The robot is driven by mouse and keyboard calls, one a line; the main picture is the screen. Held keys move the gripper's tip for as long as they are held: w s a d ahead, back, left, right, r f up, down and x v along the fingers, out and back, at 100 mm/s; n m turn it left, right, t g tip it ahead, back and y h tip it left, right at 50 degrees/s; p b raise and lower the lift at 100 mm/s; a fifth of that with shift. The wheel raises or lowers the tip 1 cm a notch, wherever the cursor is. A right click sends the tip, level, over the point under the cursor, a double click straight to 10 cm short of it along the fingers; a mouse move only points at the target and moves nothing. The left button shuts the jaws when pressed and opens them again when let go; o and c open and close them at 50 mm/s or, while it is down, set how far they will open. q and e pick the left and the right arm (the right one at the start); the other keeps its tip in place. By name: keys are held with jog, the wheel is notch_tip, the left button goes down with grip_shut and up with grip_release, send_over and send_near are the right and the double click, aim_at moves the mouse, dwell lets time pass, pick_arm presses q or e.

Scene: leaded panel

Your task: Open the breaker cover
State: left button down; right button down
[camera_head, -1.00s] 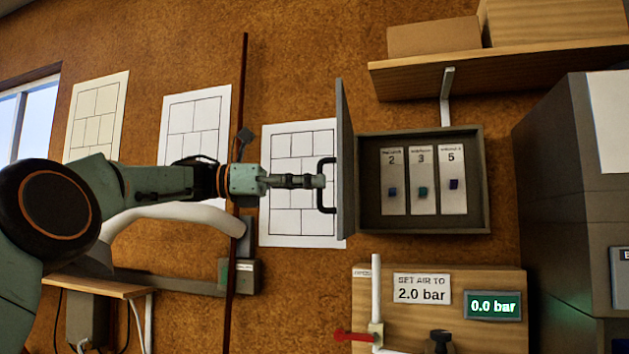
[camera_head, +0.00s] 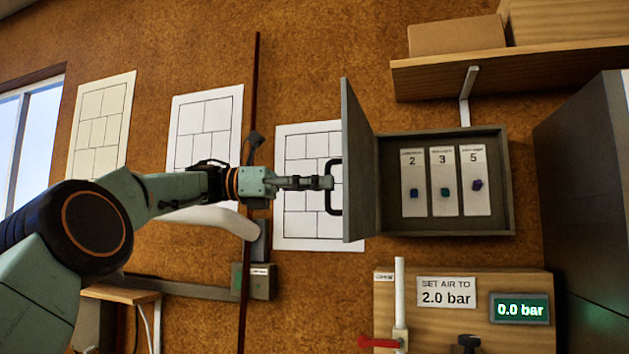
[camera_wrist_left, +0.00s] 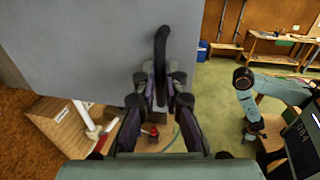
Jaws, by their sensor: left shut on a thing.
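The grey breaker cover (camera_head: 360,165) stands swung out to the left of its box (camera_head: 505,185), and the box is open to view. Inside are three breakers labelled 2 (camera_head: 413,193), 3 (camera_head: 445,192) and 5 (camera_head: 477,185). My left gripper (camera_head: 325,183) is shut on the cover's black handle (camera_head: 334,205). In the left wrist view the handle (camera_wrist_left: 162,45) runs up from between the fingers (camera_wrist_left: 160,88), with the grey cover (camera_wrist_left: 90,40) behind it. My right gripper is not in the head view; my other arm (camera_wrist_left: 250,105) shows at the right of the wrist view, its fingertips not clear.
Below the box is a wooden board with a "SET AIR TO 2.0 bar" sign (camera_head: 447,292), a 0.0 bar display (camera_head: 520,309) and a red lever (camera_head: 378,342). A shelf (camera_head: 530,67) with boxes is above right. A dark cabinet (camera_head: 585,190) stands at right.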

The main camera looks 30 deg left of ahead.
pick_arm(q)
jog(key=shift+w+a+r, duration=0.1)
jog(key=shift+a+r, duration=0.15)
jog(key=shift+a, duration=0.15)
pick_arm(e)
jog(key=shift+a, duration=0.25)
pick_arm(q)
jog(key=shift+d, duration=0.25)
pick_arm(e)
jog(key=shift+d, duration=0.15)
pick_arm(q)
jog(key=c, duration=1.8)
grip_release()
jog(key=shift+c, duration=0.2)
jog(key=o, duration=0.4)
jog(key=shift+w+f, duration=0.35)
jog(key=shift+w, duration=0.35)
jog(key=shift+s, duration=0.1)
pick_arm(e)
jog(key=shift+w+d+f, duration=0.1)
jog(key=shift+w, duration=0.15)
pick_arm(q)
jog(key=shift+s, duration=0.1)
